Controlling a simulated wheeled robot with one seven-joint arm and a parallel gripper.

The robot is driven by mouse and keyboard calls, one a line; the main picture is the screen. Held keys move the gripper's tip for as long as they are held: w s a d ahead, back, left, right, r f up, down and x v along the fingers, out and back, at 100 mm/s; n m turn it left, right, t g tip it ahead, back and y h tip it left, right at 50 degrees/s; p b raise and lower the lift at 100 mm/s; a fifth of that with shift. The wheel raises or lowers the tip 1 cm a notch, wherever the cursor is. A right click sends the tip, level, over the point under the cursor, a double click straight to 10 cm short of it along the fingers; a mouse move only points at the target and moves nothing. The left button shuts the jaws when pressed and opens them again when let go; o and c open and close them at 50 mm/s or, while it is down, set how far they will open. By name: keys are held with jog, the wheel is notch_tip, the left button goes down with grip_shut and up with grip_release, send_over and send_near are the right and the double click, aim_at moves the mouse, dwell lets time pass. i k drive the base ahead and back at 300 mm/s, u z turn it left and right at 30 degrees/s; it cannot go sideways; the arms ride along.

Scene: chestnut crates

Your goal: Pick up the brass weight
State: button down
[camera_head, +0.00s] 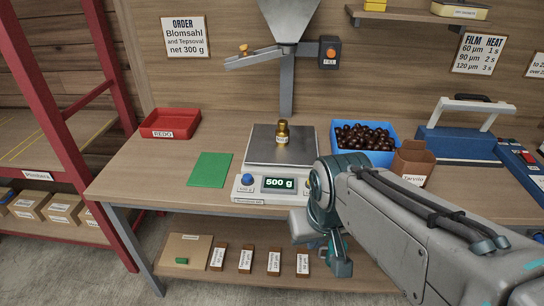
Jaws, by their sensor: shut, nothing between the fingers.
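The brass weight (282,133) stands upright on the plate of the scale (258,147), near its middle. It is a small gold cylinder with a knob on top and a pale label. The scale's display reads 500 g. My gripper (334,262) hangs in front of the table's front edge, below and to the right of the scale. It points down and is shut and empty, well apart from the weight. My arm hides part of the table to the right of the scale.
A blue crate (335,130) of chestnuts and a brown paper bag (428,158) stand right of the scale. A green mat (209,170) and a red tray (150,122) lie left. A hopper (287,22) hangs above and behind the weight. A sealer (455,145) stands far right.

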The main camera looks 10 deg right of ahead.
aim_at(282, 134)
jog(key=u, duration=0.5)
jog(key=k, duration=1.1)
jog(key=z, duration=0.7)
jog(key=i, duration=1.3)
jog(key=u, duration=0.1)
